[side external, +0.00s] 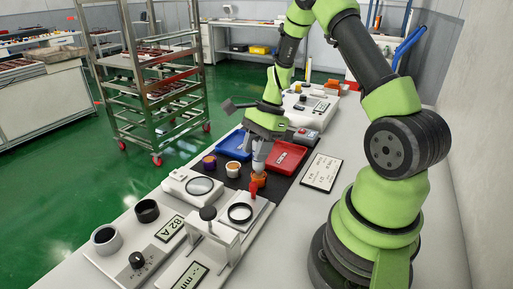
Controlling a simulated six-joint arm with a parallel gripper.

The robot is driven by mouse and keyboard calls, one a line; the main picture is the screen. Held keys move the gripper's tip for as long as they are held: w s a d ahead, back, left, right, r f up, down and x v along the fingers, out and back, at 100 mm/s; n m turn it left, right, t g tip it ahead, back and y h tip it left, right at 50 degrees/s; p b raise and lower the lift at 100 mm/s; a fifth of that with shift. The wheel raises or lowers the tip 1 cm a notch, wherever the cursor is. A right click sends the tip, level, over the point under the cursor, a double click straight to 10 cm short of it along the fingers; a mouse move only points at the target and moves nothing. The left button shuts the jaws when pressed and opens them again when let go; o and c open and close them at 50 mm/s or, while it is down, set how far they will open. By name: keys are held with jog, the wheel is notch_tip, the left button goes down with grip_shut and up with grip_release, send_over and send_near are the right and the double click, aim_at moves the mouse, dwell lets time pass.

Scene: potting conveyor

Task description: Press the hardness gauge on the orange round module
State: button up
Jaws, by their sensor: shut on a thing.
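My gripper (260,163) points down over the dark mat in the middle of the bench. It is shut on a light grey piece, seemingly the hardness gauge (259,168), though the fingers partly hide it. Right under it is an orange piece (260,180), which seems to be the orange round module. The lower end of the held piece meets or overlaps the orange piece in this view; I cannot tell whether they touch. A display reading 82 A (170,228) lies at the front left.
A purple round module (209,162) and a pale-topped one (232,169) stand left of my gripper. A red upright piece (254,189) is just in front. A blue tray (234,145) and a red tray (288,158) lie behind. White fixtures (205,240) fill the front.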

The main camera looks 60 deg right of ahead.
jog(key=shift+f, duration=0.7)
dwell(1.2)
jog(key=shift+r, duration=0.15)
jog(key=shift+r, duration=2.9)
